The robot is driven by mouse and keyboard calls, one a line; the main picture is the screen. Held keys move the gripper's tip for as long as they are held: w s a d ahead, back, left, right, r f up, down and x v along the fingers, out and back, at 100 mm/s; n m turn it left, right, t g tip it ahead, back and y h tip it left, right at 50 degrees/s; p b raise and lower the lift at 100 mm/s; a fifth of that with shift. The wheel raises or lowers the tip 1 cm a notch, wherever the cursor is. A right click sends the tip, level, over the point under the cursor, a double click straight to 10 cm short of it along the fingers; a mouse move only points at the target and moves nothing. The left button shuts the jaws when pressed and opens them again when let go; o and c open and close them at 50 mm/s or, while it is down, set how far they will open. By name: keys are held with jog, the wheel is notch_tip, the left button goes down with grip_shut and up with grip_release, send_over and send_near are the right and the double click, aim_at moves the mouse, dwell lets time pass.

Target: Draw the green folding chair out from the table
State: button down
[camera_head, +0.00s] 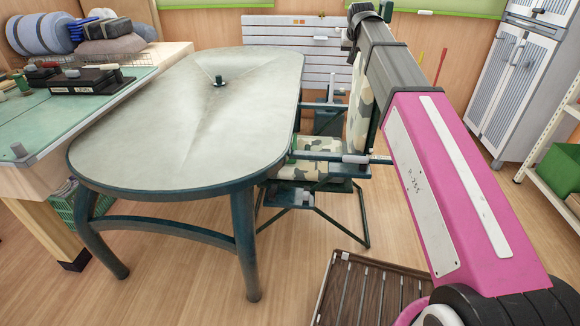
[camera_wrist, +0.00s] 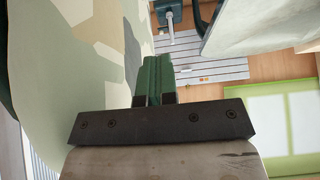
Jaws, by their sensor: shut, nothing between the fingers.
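The green folding chair (camera_head: 320,172) stands at the right side of the oval table (camera_head: 185,105). It has a dark green frame and camouflage fabric. Its seat is partly under the table edge, and its back is partly hidden behind my arm. In the wrist view the camouflage fabric (camera_wrist: 85,50) fills the left side, and the pale table top (camera_wrist: 240,25) shows at upper right. My gripper (camera_wrist: 154,62) is shut and empty, with its green fingers together just right of the fabric. I cannot tell whether they touch it.
A dark slatted crate (camera_head: 335,290) lies on the floor at bottom centre. A green-topped workbench (camera_head: 105,105) stands left of the table. A cabinet (camera_head: 500,85) and a shelf with a green bin (camera_head: 562,172) stand at the right. Bare floor shows right of the chair.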

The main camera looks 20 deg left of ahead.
jog(key=shift+d, duration=0.15)
jog(key=w+d, duration=0.2)
jog(key=d, duration=0.6)
jog(key=shift+d, duration=0.3)
dwell(1.2)
jog(key=shift+w+d, duration=0.1)
jog(key=w+d, duration=0.2)
jog(key=d, duration=0.6)
jog(key=shift+d, duration=0.3)
dwell(1.3)
jog(key=shift+d, duration=0.1)
dwell(0.4)
